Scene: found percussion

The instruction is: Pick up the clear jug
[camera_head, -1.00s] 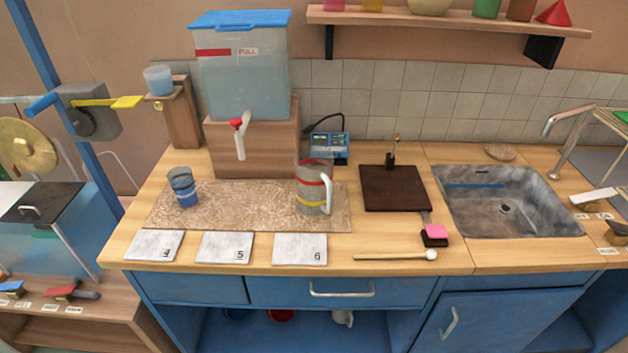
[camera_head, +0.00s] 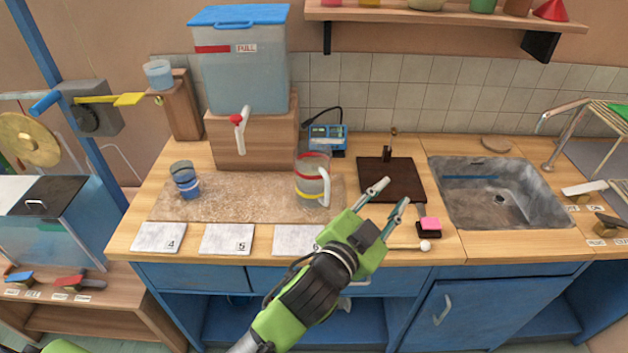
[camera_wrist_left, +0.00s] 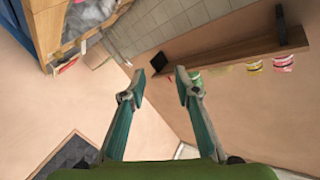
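The clear jug (camera_head: 311,178) stands upright on the speckled mat (camera_head: 235,208) in the head view. It has a red band at its rim, a yellow band lower down and a pale handle on its right side. My left gripper (camera_head: 390,198) is open and empty, to the right of the jug and apart from it, in front of the dark board. In the left wrist view my left gripper (camera_wrist_left: 161,72) shows two spread fingers with nothing between them; the jug is not seen there. My right gripper is not in view.
A water tank (camera_head: 242,70) with a red-handled tap stands on a wooden block behind the mat. Blue-banded cups (camera_head: 184,180) stand at the mat's left. A dark board (camera_head: 385,168), a pink-topped block (camera_head: 430,223) and the sink (camera_head: 500,190) lie to the right.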

